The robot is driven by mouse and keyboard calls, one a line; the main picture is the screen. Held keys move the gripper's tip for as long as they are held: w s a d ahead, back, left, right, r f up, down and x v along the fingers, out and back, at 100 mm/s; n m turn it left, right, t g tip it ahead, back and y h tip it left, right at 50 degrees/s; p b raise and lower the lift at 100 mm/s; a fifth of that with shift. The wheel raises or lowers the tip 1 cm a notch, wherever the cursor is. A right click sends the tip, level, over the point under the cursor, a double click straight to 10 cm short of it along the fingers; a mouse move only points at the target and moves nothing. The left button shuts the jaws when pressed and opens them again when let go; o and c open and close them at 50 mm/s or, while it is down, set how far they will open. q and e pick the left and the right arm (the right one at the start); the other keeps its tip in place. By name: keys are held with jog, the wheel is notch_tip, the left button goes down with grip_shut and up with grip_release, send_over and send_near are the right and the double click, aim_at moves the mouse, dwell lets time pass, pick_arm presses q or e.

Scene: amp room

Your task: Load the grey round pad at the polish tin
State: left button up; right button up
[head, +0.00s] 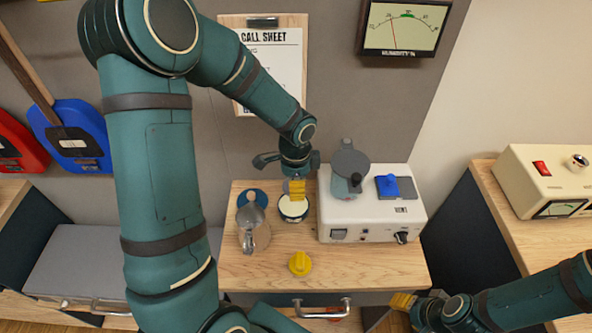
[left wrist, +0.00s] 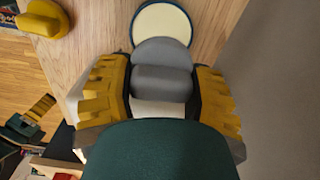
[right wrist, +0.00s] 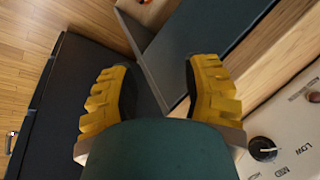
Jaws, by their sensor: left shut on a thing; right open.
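The polish tin (head: 292,209), an open round dark-rimmed tin with a cream surface, stands on the wooden table left of the white machine. It also shows at the top of the left wrist view (left wrist: 162,24). My left gripper (head: 295,186) is just above and behind the tin, fingers pointing down. It is shut on the grey round pad (left wrist: 162,54), whose grip sits between the yellow fingers. I cannot tell whether the pad touches the tin. In the head view the gripper mostly hides the pad. My right gripper (right wrist: 158,90) is open and empty, low at the right.
A metal jug (head: 252,232) and a blue round pad (head: 257,194) stand left of the tin. A yellow round pad (head: 300,263) lies in front. The front right tabletop is clear.

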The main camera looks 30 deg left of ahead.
aim_at(296, 205)
pick_arm(q)
jog(key=shift+f+b, duration=0.75)
jog(key=shift+f, duration=0.05)
jog(key=shift+f+b, duration=1.7)
jog(key=shift+f, duration=0.4)
pick_arm(e)
jog(key=shift+s+a+f, duration=0.1)
jog(key=shift+s+f, duration=0.1)
jog(key=shift+f, duration=0.6)
jog(key=shift+s+d+f, duration=0.1)
jog(key=shift+s+f, duration=0.05)
jog(key=shift+f, duration=0.65)
jog(key=shift+s+a+f, duration=0.1)
jog(key=shift+s+f, duration=0.1)
jog(key=shift+f, duration=0.6)
pick_arm(q)
jog(key=shift+f+b, duration=0.4)
jog(key=shift+f, duration=0.15)
pick_arm(e)
jog(key=shift+f, duration=0.4)
jog(key=shift+r, duration=0.1)
pick_arm(q)
jog(key=shift+r+p, duration=2.9)
jog(key=shift+r, duration=0.7)
pick_arm(e)
notch_tip(296, 205, up, 6)
jog(key=shift+f, duration=0.2)
pick_arm(q)
jog(key=shift+f, duration=0.1)
